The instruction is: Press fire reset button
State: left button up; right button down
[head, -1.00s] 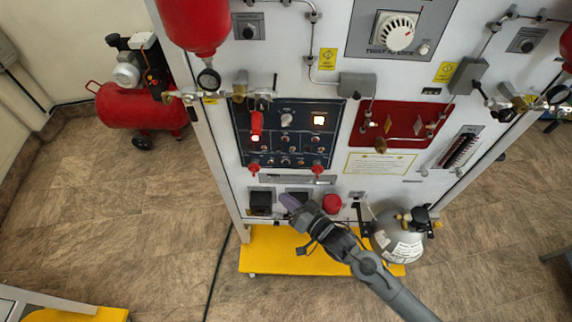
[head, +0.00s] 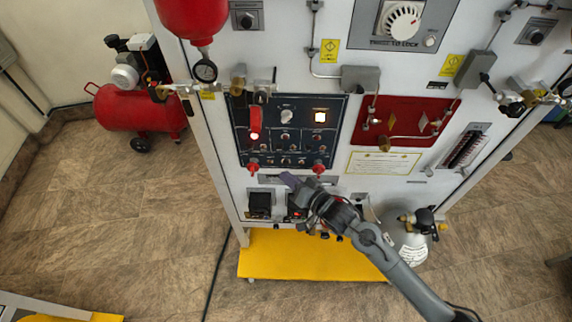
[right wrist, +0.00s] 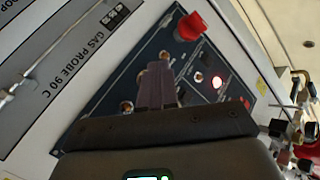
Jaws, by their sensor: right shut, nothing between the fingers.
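The dark control panel (head: 270,145) is on the front of the white trainer, with small switches and lit indicators. I cannot read which control is the fire reset button. My right gripper (head: 290,181) is shut and empty, its tip just below the panel's lower edge. In the right wrist view the shut fingers (right wrist: 157,84) cover part of the panel, near toggles, a red cap (right wrist: 190,27) and a red-ringed light (right wrist: 217,82). Contact cannot be told. My left gripper is out of view.
Red guarded knobs (head: 318,168) stick out at the panel's lower edge. A red plate with fittings (head: 403,125) is to the right. A grey cylinder (head: 412,240) stands lower right, partly behind my arm. The yellow base (head: 290,258) is below.

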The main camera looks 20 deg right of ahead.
aim_at(286, 162)
jog(key=shift+w+d, duration=0.25)
jog(key=shift+w, duration=0.35)
dwell(0.4)
dwell(0.7)
dwell(0.6)
jog(key=shift+w+r, duration=0.1)
jog(key=shift+w, duration=0.05)
jog(key=shift+w+d, duration=0.15)
jog(key=shift+w, duration=0.1)
dwell(0.4)
jog(key=shift+w+d+p, duration=0.2)
jog(key=shift+w+p, duration=0.1)
dwell(0.4)
